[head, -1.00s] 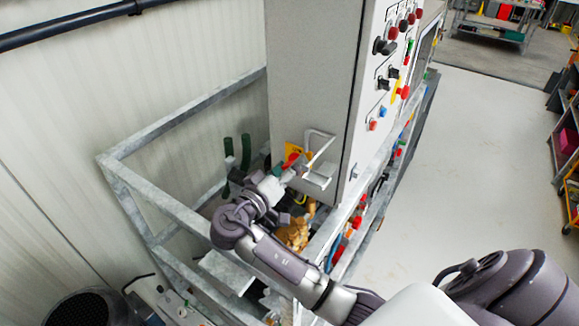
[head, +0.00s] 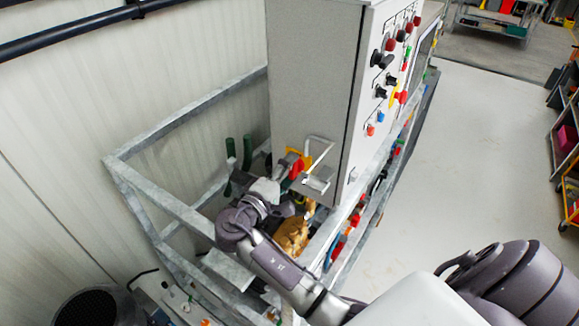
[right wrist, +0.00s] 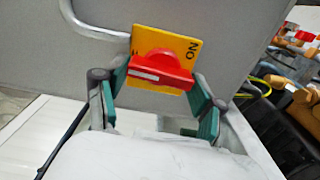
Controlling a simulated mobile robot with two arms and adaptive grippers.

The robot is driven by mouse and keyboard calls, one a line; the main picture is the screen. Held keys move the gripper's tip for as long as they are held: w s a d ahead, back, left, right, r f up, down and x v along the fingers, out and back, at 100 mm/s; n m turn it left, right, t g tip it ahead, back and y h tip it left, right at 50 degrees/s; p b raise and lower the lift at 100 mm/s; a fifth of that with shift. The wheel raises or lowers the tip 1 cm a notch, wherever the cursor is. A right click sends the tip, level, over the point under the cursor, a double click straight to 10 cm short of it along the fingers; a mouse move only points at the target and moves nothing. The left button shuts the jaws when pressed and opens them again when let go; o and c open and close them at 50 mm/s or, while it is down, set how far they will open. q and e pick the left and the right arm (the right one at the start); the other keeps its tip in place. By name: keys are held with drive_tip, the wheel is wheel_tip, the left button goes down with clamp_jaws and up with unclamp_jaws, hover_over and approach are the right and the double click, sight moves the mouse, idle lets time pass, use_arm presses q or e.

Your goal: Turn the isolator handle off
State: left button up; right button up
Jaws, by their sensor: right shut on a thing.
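The isolator handle (right wrist: 160,70) is a red knob with a bar, on a yellow plate (right wrist: 190,43) with "ON" at its upper right. In the right wrist view the bar runs across the picture, sloping slightly down to the right. My right gripper (right wrist: 158,85) is shut on the bar, one finger at each end. In the head view the red handle (head: 297,169) shows low on the grey cabinet's side, with my right gripper (head: 282,186) at it. The other plate lettering is mostly hidden. My left gripper is out of view.
The grey cabinet (head: 312,75) has several knobs and buttons on its front. A pale bent bar guard (head: 325,160) stands beside the handle. A metal frame rail (head: 165,200) surrounds the space below, with pipes and a brass-coloured part (head: 292,236). Open floor (head: 480,150) lies right.

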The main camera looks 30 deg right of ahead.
drive_tip(key=shift+n, duration=0.5)
drive_tip(key=o, duration=1.1)
drive_tip(key=shift+o, duration=0.2)
drive_tip(key=shift+a, duration=0.1)
drive_tip(key=v, duration=0.7)
drive_tip(key=shift+a, duration=0.2)
drive_tip(key=shift+s+f, duration=0.1)
